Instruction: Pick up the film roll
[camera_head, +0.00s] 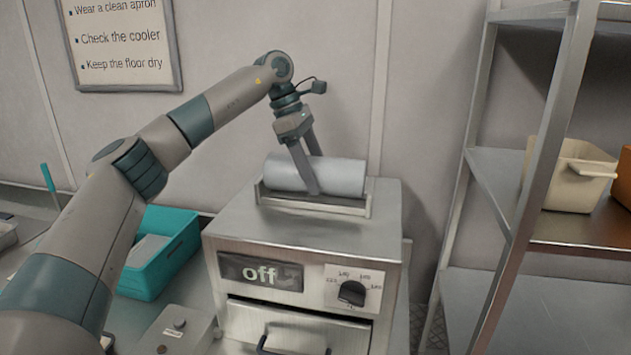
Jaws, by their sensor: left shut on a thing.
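The film roll (343,177) is a pale grey cylinder lying on its side in a shallow metal holder (343,208) on top of a grey machine. My left gripper (314,187) reaches down over the roll from above, with one finger in front of it and the other behind it. The left gripper is shut on the roll, left of its middle. The roll still sits low in the holder; whether it touches the holder's bottom is hidden. My right gripper is out of view.
The machine has an "off" display (260,273), a dial (352,293) and a front handle. A teal bin (150,275) stands to its left on the counter. A metal shelf rack (532,140) with a beige container (566,178) stands at the right. The wall is close behind.

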